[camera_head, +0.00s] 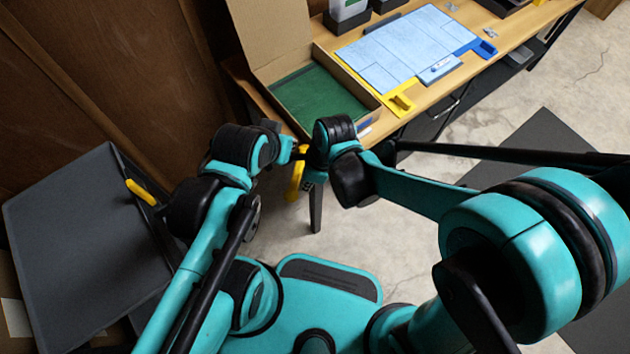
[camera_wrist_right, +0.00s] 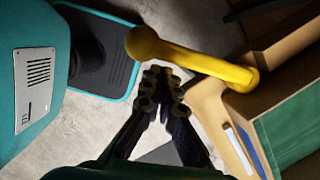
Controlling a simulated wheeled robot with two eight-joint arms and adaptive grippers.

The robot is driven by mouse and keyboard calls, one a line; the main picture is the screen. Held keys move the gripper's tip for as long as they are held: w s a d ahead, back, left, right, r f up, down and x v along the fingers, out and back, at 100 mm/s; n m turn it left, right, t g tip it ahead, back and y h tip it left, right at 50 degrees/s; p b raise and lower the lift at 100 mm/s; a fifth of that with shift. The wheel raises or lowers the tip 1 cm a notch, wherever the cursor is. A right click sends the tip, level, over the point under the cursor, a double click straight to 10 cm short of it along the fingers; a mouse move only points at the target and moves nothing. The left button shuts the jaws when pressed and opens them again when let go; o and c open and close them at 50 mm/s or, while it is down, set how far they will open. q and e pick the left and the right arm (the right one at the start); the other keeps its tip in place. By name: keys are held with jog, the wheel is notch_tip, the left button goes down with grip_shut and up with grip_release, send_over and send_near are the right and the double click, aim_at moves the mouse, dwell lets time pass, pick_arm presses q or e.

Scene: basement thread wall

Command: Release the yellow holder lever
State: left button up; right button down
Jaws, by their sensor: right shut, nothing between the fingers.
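The yellow holder lever (camera_head: 295,181) hangs at the near left corner of the workbench in the head view. In the right wrist view the yellow lever (camera_wrist_right: 205,63) runs from a rounded knob end to the wooden bench edge. My right gripper (camera_wrist_right: 163,72) is shut and empty, its fingertips just below the lever near the knob end. I cannot tell whether they touch it. In the head view my right gripper (camera_head: 306,153) is small and partly hidden by the arm links. My left arm reaches in from the left, but its gripper cannot be made out.
The wooden workbench (camera_head: 437,97) carries an open cardboard box (camera_head: 355,88) with a green bottom and a blue mat (camera_head: 405,45) with yellow corner pieces. A dark grey panel (camera_head: 80,235) with another yellow handle (camera_head: 140,192) stands at the left. Concrete floor lies below the bench.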

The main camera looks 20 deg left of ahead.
jog(key=shift+a+r, duration=0.1)
jog(key=shift+a, duration=0.45)
